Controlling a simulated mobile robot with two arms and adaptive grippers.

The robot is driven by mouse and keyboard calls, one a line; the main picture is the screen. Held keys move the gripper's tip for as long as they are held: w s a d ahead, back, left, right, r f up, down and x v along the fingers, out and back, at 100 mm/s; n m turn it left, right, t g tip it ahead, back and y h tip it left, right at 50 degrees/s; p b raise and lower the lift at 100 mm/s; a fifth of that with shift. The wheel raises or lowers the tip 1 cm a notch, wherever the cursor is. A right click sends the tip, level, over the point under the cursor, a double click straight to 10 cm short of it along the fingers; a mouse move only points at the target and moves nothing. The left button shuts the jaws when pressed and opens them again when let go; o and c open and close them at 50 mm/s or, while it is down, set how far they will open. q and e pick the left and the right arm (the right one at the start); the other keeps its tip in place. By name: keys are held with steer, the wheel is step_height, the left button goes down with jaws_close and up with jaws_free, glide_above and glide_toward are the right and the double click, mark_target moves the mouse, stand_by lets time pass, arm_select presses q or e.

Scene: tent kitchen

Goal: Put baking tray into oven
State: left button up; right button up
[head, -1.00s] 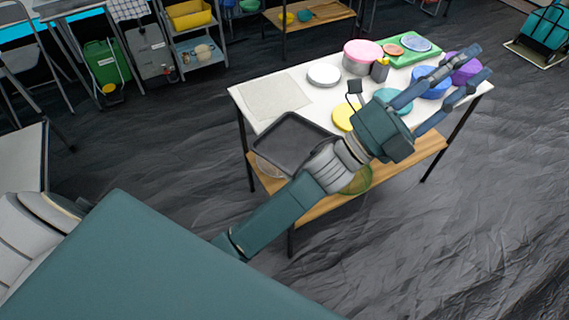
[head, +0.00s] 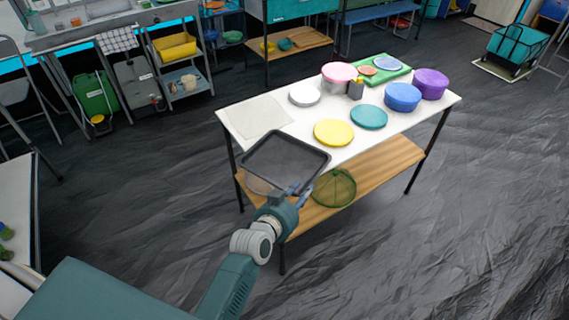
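The dark rectangular baking tray (head: 270,165) lies at the left front of the white-topped table, its near corner reaching past the table's front edge. It looks empty. My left gripper (head: 298,189) is at the near right part of the tray's rim, with its blue fingers overlapping the rim in this view. Whether the fingers are closed on the rim cannot be told. My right gripper is not in view. I cannot make out an oven in the head view.
The white table (head: 290,125) also bears a yellow disc (head: 333,132), a teal disc (head: 369,117), a blue round container (head: 402,96), a purple one (head: 431,83) and a pink-lidded pot (head: 338,78). A green mesh dome (head: 334,188) sits on its lower shelf. Dark floor on the right is clear.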

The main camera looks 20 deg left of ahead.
arm_select(q)
steer(key=x, duration=0.5)
steer(key=shift+w, duration=0.25)
jaws_close()
steer(key=shift+r, duration=0.1)
